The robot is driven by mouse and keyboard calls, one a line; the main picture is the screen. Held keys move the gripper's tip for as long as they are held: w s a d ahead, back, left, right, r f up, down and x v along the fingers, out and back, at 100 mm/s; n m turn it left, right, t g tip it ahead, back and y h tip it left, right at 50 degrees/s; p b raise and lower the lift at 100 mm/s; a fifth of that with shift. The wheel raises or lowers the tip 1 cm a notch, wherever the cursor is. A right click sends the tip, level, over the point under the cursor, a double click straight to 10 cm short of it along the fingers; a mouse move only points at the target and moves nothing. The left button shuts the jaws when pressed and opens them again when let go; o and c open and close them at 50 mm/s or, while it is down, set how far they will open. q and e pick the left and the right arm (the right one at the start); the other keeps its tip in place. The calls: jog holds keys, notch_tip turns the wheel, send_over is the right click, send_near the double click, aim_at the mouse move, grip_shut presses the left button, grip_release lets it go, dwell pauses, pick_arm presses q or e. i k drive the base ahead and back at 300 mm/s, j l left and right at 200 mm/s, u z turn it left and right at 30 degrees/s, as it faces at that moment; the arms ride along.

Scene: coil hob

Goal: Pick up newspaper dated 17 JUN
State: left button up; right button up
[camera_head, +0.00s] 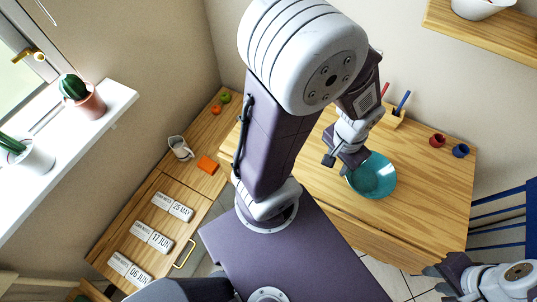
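The newspaper dated 17 JUN (151,237) lies folded and flat on the wooden cabinet top at lower left. It is the middle one of three similar white papers, between one dated 25 MAY (173,206) and one dated 06 JUN (129,269). My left gripper (336,165) is over the wooden table by the near-left rim of a teal bowl, far to the right of the papers. Its dark fingers look apart, with nothing between them. My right gripper (434,281) is at the lower right edge, far from the papers; its fingers look apart and empty.
The cabinet top (150,190) also holds a white jug (180,148), an orange block (207,165) and small fruit. A yellow handle (184,254) is on its front. The teal bowl (372,176), pen holder (393,117) and two cups stand on the table.

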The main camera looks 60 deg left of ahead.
aim_at(153, 237)
jog(key=u, duration=4.3)
jog(key=j+z, duration=1.5)
jog(key=k+l, duration=0.05)
jog(key=l, duration=0.05)
